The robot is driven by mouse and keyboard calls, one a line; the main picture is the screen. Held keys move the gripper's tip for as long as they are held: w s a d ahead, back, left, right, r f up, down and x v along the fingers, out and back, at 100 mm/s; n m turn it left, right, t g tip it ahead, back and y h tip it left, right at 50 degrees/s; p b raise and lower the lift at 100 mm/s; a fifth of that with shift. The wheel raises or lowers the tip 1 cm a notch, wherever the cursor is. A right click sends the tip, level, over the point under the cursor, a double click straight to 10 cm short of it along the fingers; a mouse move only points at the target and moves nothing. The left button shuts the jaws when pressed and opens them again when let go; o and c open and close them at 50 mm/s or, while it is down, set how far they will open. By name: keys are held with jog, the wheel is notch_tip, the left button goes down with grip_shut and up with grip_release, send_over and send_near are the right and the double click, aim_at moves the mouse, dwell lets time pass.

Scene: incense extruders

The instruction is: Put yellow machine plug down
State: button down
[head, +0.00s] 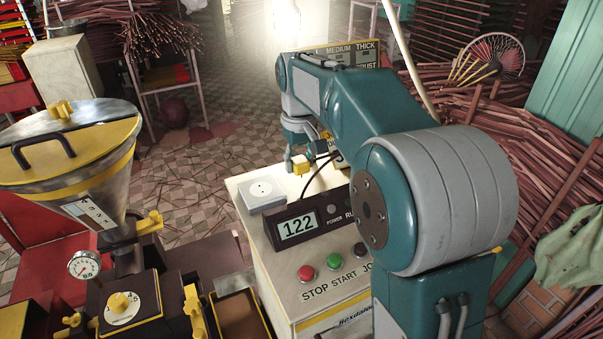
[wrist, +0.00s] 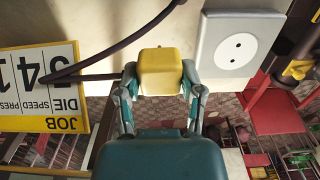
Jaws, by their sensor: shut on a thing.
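A yellow plug (wrist: 161,72) with a dark cable is held between the two fingers of my gripper (wrist: 160,82) in the wrist view. In the head view the yellow plug (head: 302,165) shows at the tip of my gripper (head: 296,160), above the top of the white machine cabinet (head: 247,222). A grey socket (head: 262,194) with two holes sits on that top, left of and below the plug. In the wrist view the socket (wrist: 234,50) is right of the plug and apart from it. Part of the gripper is hidden behind the arm in the head view.
A control box with a 122 display (head: 297,228) stands in front of the socket, above red, green and black buttons (head: 333,262). A job sign (wrist: 43,88) is left in the wrist view. A cone hopper machine (head: 82,165) stands at left. Incense bundles crowd the right.

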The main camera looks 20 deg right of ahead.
aim_at(300, 186)
jog(key=shift+w+a+f, duration=0.45)
jog(key=shift+a+f, duration=0.05)
jog(key=shift+f, duration=0.25)
jog(key=shift+d+f, duration=0.25)
jog(key=shift+f, duration=0.35)
jog(key=shift+d+f, duration=0.2)
jog(key=shift+f, duration=0.4)
jog(key=shift+d+f, duration=0.1)
jog(key=shift+d, duration=0.45)
jog(key=shift+a+f, duration=0.35)
jog(key=shift+a, duration=0.3)
jog(key=shift+f, duration=0.2)
jog(key=c, duration=0.5)
grip_release()
jog(key=shift+d, duration=0.15)
jog(key=shift+o, duration=1.4)
jog(key=shift+d, duration=0.25)
jog(key=shift+a, duration=0.15)
